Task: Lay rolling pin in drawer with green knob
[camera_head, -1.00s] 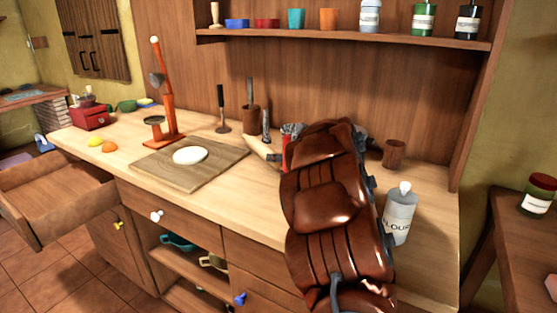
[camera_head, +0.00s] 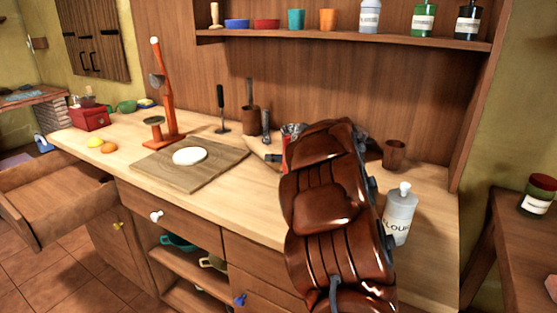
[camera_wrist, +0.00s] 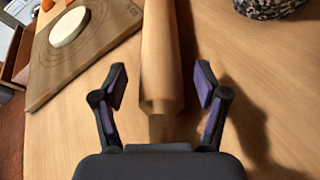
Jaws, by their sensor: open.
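The wooden rolling pin (camera_wrist: 161,50) lies on the light wood counter. In the wrist view it runs away from me, with its near handle toward my palm. My gripper (camera_wrist: 161,86) is open, with one finger on each side of the pin's near end and gaps at both sides. In the head view my brown arm hides the gripper and most of the pin; a pale end of the pin (camera_head: 262,150) seems to show left of the arm. An open, empty drawer (camera_head: 65,188) sticks out at the left; its knob is not visible.
A cutting board (camera_head: 213,166) with a white dough disc (camera_head: 190,156) lies left of the pin. A flour bottle (camera_head: 399,213) stands right of my arm. An orange stand (camera_head: 168,115) rises behind the board. Closed fronts have white (camera_head: 156,216), yellow and blue knobs.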

